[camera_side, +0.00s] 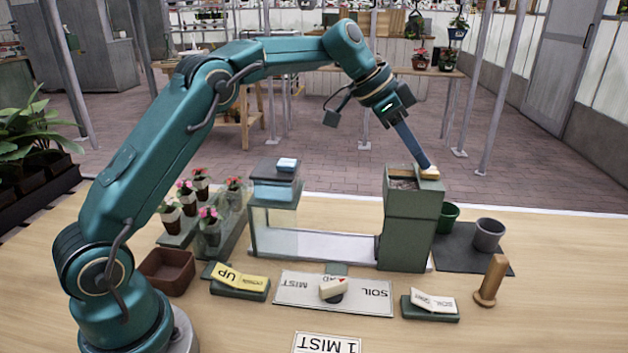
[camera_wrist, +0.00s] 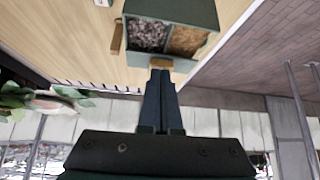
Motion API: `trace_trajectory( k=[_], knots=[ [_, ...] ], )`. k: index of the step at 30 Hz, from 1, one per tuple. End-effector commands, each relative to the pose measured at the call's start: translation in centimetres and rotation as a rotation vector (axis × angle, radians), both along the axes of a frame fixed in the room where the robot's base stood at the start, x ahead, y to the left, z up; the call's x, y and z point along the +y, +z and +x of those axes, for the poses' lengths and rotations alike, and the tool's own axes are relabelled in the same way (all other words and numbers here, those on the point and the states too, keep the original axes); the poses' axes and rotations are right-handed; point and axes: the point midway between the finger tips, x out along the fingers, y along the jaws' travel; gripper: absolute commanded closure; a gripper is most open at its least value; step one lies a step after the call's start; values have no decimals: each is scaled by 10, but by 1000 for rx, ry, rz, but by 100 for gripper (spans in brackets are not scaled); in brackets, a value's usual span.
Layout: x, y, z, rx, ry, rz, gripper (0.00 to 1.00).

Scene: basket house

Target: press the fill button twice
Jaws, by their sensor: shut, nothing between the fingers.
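No label reading "fill" can be read in either view. My gripper (camera_side: 425,162) reaches down from above to the top of the tall green box (camera_side: 408,228), its fingers together and empty. The fingertips are at a small tan block (camera_side: 430,173) on the box's top edge; I cannot tell whether they touch it. In the wrist view the shut fingers (camera_wrist: 160,74) end right at the tan block (camera_wrist: 161,63). The box's open top (camera_wrist: 150,36) shows dark grit and brown material. A pale blue-and-white block (camera_side: 287,164) sits on the clear tank (camera_side: 274,225) to the left.
A wooden peg (camera_side: 491,278) and a grey pot (camera_side: 488,235) stand right. Potted flowers (camera_side: 210,225) stand left. Bare tabletop lies at front right.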

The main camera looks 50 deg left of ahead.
Motion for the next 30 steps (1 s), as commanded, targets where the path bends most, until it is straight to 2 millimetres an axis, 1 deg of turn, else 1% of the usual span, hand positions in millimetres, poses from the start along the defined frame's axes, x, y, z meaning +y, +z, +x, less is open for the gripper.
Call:
trace_trajectory(
  k=[3, 10, 18, 27, 30],
  knots=[
    [0, -9, -1, 3, 0, -2, 100],
    [2, -6, -2, 2, 0, 0, 100],
    [19, 3, -22, 0, 2, 0, 100],
    [19, 3, -23, 1, -1, -1, 100],
    [21, 7, -25, -2, 1, -1, 100]
  ],
)
